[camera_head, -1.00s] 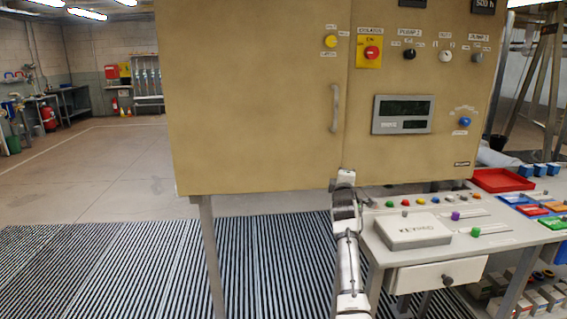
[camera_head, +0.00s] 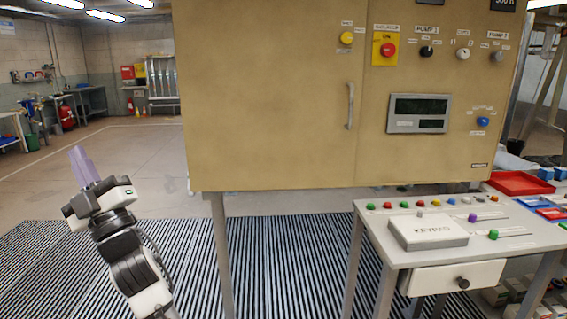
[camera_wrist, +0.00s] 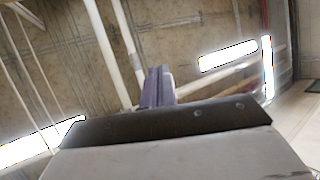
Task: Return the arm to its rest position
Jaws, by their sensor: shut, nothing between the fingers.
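My gripper (camera_head: 84,165) is at the left in the head view, left of the tan cabinet and clear of it. Its pale purple fingers are together, pointing up, and hold nothing. My arm rises from the lower edge below it. In the wrist view the closed fingers (camera_wrist: 157,87) stand up past the dark edge of the gripper body, with the ceiling behind them. Nothing touches the gripper.
The tan cabinet (camera_head: 265,110) with a door handle (camera_head: 350,106) fills the middle. Striped matting (camera_head: 275,270) covers the floor. The floor at left is open.

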